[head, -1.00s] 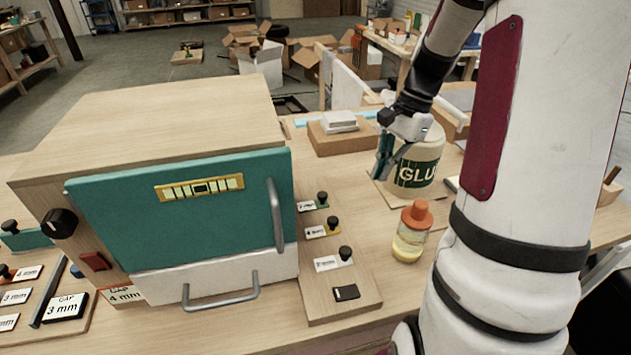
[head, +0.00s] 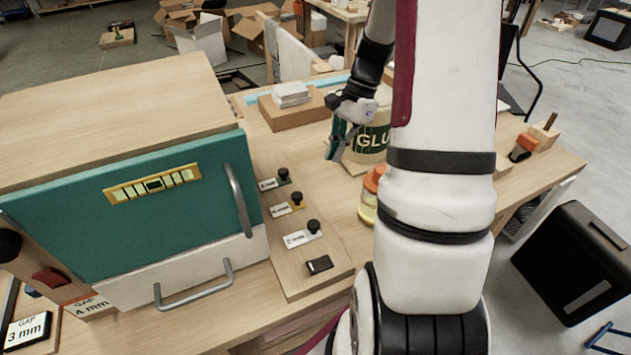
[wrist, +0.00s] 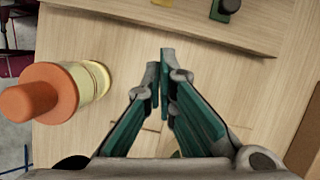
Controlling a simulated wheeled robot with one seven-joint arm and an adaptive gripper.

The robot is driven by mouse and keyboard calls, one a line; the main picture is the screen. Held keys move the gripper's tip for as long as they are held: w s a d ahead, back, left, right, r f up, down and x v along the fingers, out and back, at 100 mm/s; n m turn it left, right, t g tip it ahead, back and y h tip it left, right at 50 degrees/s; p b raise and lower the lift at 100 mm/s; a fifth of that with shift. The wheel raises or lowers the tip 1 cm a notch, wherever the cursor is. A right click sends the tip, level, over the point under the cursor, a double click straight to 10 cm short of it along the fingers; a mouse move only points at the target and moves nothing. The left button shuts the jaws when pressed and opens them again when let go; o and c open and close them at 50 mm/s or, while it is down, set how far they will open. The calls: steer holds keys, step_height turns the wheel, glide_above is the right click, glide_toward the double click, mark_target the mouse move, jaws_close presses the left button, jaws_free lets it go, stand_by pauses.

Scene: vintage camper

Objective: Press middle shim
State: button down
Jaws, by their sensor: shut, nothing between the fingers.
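Three labelled shims with black knobs sit in a row on a wooden board right of the teal-fronted box. The middle shim (head: 291,207) is yellow with a white label. The green shim (head: 276,181) is behind it and the pale shim (head: 303,237) is in front. My gripper (head: 333,158) is shut and empty, beside the glue tub, to the right of and behind the shims, apart from them. In the wrist view my gripper (wrist: 161,58) points toward the board's edge. A yellow piece and a green shim (wrist: 221,10) are cut off at its top.
The glue tub (head: 369,140) stands right behind my gripper. An orange-capped bottle (wrist: 62,92) is left of the fingers in the wrist view; my arm partly hides it in the head view. A black piece (head: 319,265) lies on the board's front end. The teal door (head: 140,215) stands left.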

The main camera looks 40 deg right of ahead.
mark_target(296, 193)
steer(key=x, duration=0.7)
steer(key=shift+s+p, duration=0.1)
steer(key=shift+p, duration=0.3)
steer(key=shift+a+r+p, duration=0.15)
steer(key=shift+a+p, duration=0.25)
steer(key=shift+a, duration=1.55)
steer(key=a, duration=0.1)
steer(key=w+a, duration=0.1)
steer(key=a, duration=0.2)
steer(key=shift+w+a, duration=0.3)
steer(key=shift+w, duration=0.05)
steer(key=shift+d, duration=0.1)
